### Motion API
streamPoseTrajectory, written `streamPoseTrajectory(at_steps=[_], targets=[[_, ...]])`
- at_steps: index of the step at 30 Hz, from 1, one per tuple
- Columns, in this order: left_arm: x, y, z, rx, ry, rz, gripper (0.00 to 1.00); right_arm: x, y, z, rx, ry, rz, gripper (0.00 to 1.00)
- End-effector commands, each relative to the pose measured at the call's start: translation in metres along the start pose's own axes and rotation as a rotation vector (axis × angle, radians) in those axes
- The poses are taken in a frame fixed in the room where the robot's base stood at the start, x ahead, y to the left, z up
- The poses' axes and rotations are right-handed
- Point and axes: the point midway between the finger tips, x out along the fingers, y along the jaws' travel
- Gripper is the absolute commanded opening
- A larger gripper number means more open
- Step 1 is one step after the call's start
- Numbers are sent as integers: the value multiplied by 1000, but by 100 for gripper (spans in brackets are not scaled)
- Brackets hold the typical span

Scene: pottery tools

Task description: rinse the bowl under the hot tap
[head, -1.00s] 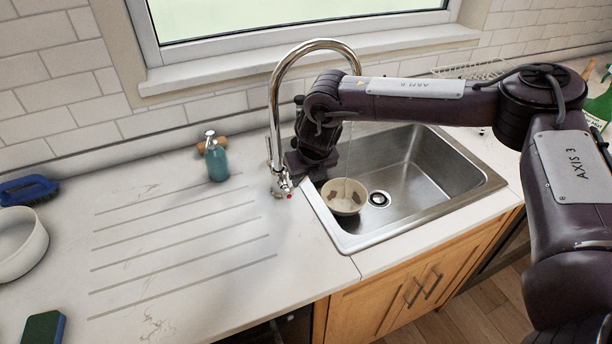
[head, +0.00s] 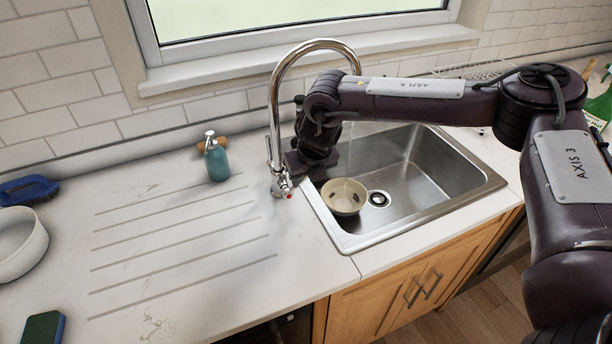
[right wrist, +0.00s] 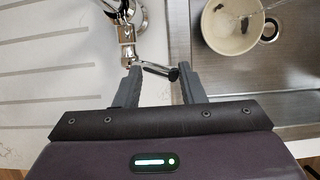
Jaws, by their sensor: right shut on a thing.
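The cream bowl (head: 344,197) with dark patches inside sits upright in the left part of the steel sink, beside the drain; it also shows in the right wrist view (right wrist: 228,30). The chrome tap (head: 275,110) stands at the sink's left, its spout arching over the basin, with a red mark low on its body. My right gripper (right wrist: 160,74) is shut on the tap's lever (right wrist: 155,69), one finger at each side. In the head view my right wrist partly hides the tap's handle and spout end. My left gripper is not in view.
The steel sink (head: 425,180) is otherwise empty around its drain (head: 379,199). A teal soap bottle (head: 216,160) stands left of the tap. A blue brush (head: 28,190), a white bowl (head: 22,255) and a sponge (head: 42,328) lie at far left. The grooved drainer between is clear.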

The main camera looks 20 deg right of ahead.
Motion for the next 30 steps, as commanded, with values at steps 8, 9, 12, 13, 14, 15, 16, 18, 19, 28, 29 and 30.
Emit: streamPoseTrajectory(at_steps=[8, 9, 12, 13, 14, 15, 16, 18, 19, 28, 29, 30], targets=[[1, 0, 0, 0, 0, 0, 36, 5, -2, -7, -3, 16, -6, 25], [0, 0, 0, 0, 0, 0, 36, 4, -2, -7, -4, 16, -6, 25], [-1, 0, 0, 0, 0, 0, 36, 3, 2, -6, -4, 16, -5, 25], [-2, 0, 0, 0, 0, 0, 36, 2, 4, -6, -5, 16, -5, 25], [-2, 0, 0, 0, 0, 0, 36, 2, 6, -5, -5, 15, -5, 25], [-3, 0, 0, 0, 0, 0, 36, 1, 8, -5, -5, 15, -4, 25], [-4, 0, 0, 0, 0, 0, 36, 0, 10, -5, -6, 15, -4, 25], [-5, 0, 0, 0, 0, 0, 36, -1, 14, -4, -6, 15, -3, 25], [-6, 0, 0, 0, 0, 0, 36, -2, 16, -4, -6, 14, -3, 25], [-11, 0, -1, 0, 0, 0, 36, -10, 34, 3, -4, 4, 1, 25], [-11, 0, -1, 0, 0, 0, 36, -11, 36, 3, -3, 3, 1, 25], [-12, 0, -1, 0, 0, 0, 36, -12, 38, 4, -2, 2, 0, 25]])
